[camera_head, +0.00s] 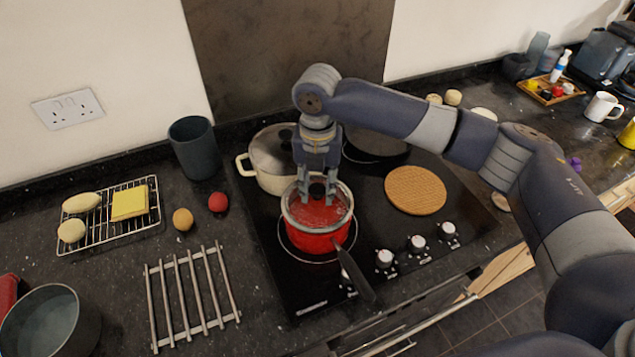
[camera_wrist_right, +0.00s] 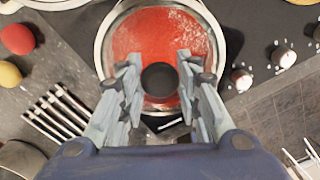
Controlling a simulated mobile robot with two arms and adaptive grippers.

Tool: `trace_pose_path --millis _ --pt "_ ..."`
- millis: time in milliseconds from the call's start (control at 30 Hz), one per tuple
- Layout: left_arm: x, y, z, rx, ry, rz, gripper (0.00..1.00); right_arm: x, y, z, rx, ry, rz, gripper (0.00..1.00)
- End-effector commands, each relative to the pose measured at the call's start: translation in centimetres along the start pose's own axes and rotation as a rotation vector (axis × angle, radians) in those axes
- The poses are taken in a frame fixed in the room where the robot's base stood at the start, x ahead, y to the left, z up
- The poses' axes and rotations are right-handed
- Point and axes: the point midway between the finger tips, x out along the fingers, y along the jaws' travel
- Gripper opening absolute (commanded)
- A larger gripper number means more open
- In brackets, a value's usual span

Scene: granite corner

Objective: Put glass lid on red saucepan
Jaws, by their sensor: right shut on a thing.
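The red saucepan (camera_head: 322,243) stands on the front left part of the black hob, its dark handle (camera_head: 355,274) pointing to the front right. The glass lid (camera_head: 296,212), clear with a steel rim and a black knob, is over the saucepan's mouth. Red shows through its glass in the right wrist view (camera_wrist_right: 135,38). My right gripper (camera_head: 317,198) points down over the lid, shut on its knob; the fingers stand on both sides of the knob in the wrist view (camera_wrist_right: 160,82). I cannot tell whether the lid touches the pan's rim. My left gripper is not in view.
A cream pot (camera_head: 262,180) with a lid stands close behind the saucepan. A round cork mat (camera_head: 415,190) lies on the hob at the right. A steel trivet (camera_head: 190,297), a wire rack (camera_head: 105,235) and a dark grey pot (camera_head: 50,322) are on the left counter.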

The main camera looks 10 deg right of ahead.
Motion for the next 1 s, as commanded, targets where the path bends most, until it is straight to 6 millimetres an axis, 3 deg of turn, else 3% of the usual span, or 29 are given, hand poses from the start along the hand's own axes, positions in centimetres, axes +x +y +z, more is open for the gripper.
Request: trace_pose_path --millis 1000 --pt "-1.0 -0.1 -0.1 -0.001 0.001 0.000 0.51 0.1 0.0 0.1 0.000 -0.001 0.000 0.01"
